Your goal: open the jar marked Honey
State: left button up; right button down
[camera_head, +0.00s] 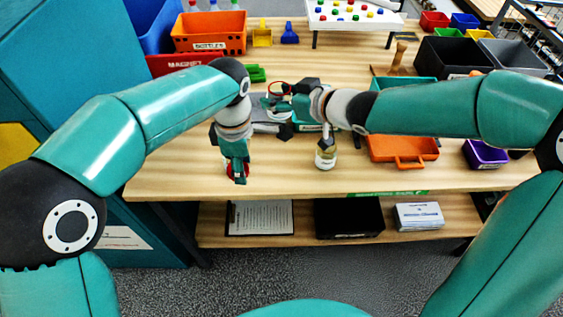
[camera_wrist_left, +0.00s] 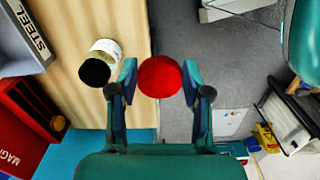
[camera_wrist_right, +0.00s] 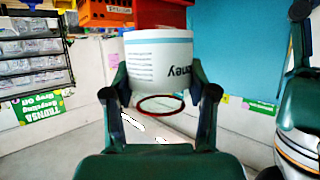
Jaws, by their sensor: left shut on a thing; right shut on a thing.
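My right gripper (camera_wrist_right: 160,95) is shut on the sides of a white-labelled jar (camera_wrist_right: 160,58). Its label ends in "ney" and reads upside down in the right wrist view. A thin red ring (camera_wrist_right: 160,105) shows at the jar's lower end in that picture; the head view also shows the ring (camera_head: 280,88) by the right gripper (camera_head: 270,103). The jar is mostly hidden in the head view. My left gripper (camera_wrist_left: 160,80) is shut on a round red lid (camera_wrist_left: 160,77), apart from the jar, above the table's front left. In the head view, the left gripper (camera_head: 237,172) points down.
Another jar (camera_head: 325,158), with a black lid (camera_wrist_left: 94,72), stands on the table (camera_head: 190,180) near the left gripper. An orange tray (camera_head: 402,150) and purple bin (camera_head: 485,154) lie to the right. Crates line the back. The table's front left is clear.

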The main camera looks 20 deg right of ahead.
jog(key=shift+d+f+b, duration=0.1)
jog(key=shift+f+b, duration=1.4)
jog(key=shift+f, duration=8.4)
jog(key=shift+f, duration=0.15)
jog(key=shift+c, duration=1.7)
grip_release()
